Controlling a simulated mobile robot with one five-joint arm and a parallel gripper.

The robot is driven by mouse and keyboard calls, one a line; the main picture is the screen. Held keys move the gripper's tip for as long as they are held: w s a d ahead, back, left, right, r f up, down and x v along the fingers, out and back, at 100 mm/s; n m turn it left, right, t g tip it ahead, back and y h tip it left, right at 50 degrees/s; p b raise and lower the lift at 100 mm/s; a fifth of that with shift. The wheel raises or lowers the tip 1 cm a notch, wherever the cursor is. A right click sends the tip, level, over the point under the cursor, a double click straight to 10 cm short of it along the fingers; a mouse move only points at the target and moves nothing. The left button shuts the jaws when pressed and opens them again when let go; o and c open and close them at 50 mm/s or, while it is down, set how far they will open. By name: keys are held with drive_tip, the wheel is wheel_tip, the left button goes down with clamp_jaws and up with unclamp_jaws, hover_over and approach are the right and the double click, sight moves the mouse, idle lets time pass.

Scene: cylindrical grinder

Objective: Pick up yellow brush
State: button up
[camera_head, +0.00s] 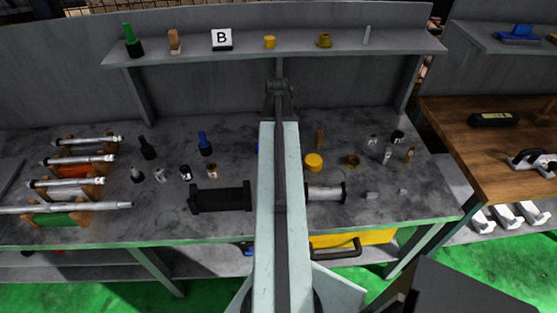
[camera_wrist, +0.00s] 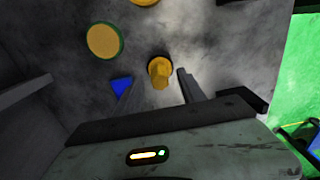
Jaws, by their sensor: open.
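The yellow brush (camera_wrist: 160,72) stands on the grey mottled bench top in the wrist view. I see it from above, with its yellow handle toward the camera and a dark round base below. My gripper (camera_wrist: 157,88) is open and empty, its two fingers to the left and right of the brush in the picture. I cannot tell how far the fingertips are above it. In the head view my arm runs up the middle, and I cannot make out the brush or the fingers there.
A yellow disc (camera_wrist: 105,40) and a blue piece (camera_wrist: 122,86) lie near the brush. The bench (camera_head: 120,222) also holds dark bottle-like items, a black block (camera_head: 220,197) and a grey cylinder (camera_head: 326,192). A shelf (camera_head: 200,52) with small items runs along the back.

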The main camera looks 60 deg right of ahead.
wheel_tip(320, 180, down, 3)
drive_tip(key=shift+r+b, duration=0.15)
drive_tip(key=shift+b, duration=0.5)
drive_tip(key=shift+r, duration=0.2)
clamp_jaws()
drive_tip(key=shift+r, duration=0.1)
